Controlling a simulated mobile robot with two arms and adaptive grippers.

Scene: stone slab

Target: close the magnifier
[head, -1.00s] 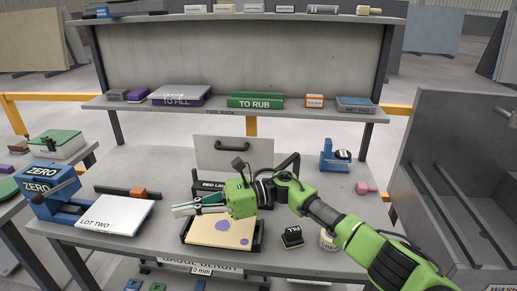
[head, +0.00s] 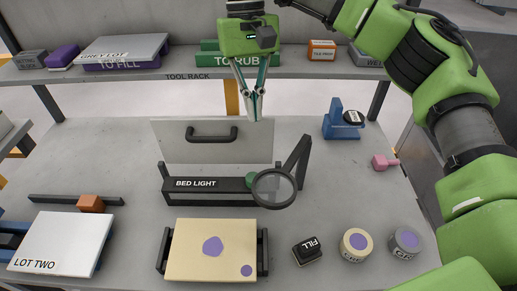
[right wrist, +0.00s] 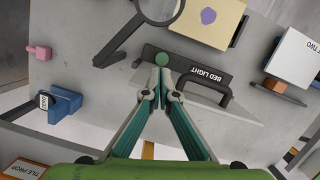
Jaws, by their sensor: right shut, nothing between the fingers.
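The magnifier has a round lens in a dark ring (head: 273,189) and a dark arm (head: 301,160) rising to the right of the bed light bar (head: 215,184). The lens hangs in front of the bar's right end. In the right wrist view the lens (right wrist: 160,8) is cut by the top edge, with its arm (right wrist: 122,45) reaching down left. My right gripper (head: 256,115) points down, shut and empty, above and behind the bar, apart from the magnifier. Its fingertips (right wrist: 163,94) also show in the right wrist view. My left gripper is out of view.
A cream slab with purple spots (head: 210,262) lies in front of the bar. A panel with a handle (head: 180,150) is behind it. A FILL block (head: 307,251), two round tins (head: 355,245) and a blue stand (head: 338,125) are at right. The tool rack (head: 150,78) crosses behind.

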